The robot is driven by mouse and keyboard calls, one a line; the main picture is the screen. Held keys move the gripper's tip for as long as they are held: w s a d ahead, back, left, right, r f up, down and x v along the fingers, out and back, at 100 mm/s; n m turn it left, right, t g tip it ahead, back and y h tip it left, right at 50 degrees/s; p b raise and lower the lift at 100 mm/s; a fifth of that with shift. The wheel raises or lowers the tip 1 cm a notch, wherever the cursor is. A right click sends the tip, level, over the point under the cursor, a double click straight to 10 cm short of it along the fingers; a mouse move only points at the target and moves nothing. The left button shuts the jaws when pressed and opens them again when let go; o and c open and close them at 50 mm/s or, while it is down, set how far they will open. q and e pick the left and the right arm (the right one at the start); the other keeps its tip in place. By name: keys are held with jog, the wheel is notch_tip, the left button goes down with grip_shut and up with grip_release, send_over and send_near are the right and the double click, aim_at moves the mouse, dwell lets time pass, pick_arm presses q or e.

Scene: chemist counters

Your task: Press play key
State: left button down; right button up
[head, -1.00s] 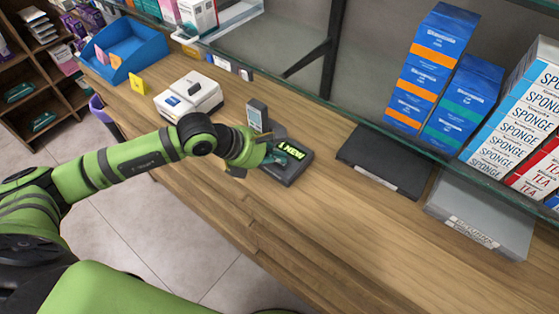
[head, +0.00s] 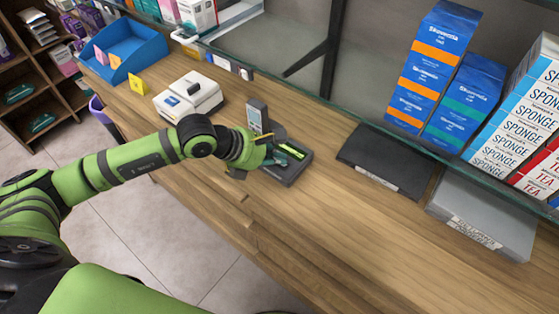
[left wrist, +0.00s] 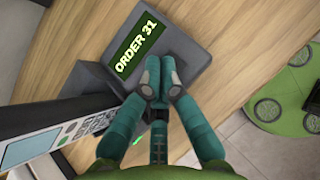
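A dark grey answering machine (head: 287,176) with a small lit green screen (head: 291,151) sits on the wooden counter, a handset (head: 254,116) standing at its left. In the left wrist view the screen (left wrist: 136,50) reads "ORDER 31". My left gripper (head: 277,158) is over the machine. In the left wrist view its two teal fingers (left wrist: 162,76) are together, empty, with the tips over the machine's body just beside the screen. I cannot tell whether they touch it. The play key is not visible; the fingers cover that part of the machine. My right gripper is not in view.
A white card machine (head: 188,97) and a blue tray (head: 125,50) stand to the left on the counter. A black flat pad (head: 385,160) and a grey box (head: 480,215) lie to the right. Glass shelving with boxes overhangs the back. The front counter right of the machine is clear.

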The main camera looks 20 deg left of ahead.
aim_at(277, 165)
pick_arm(q)
jog(key=shift+r+p, duration=0.3)
jog(key=shift+r, duration=0.4)
jog(key=shift+r, duration=0.15)
jog(key=shift+r+p, duration=1.45)
jog(key=shift+r, duration=0.95)
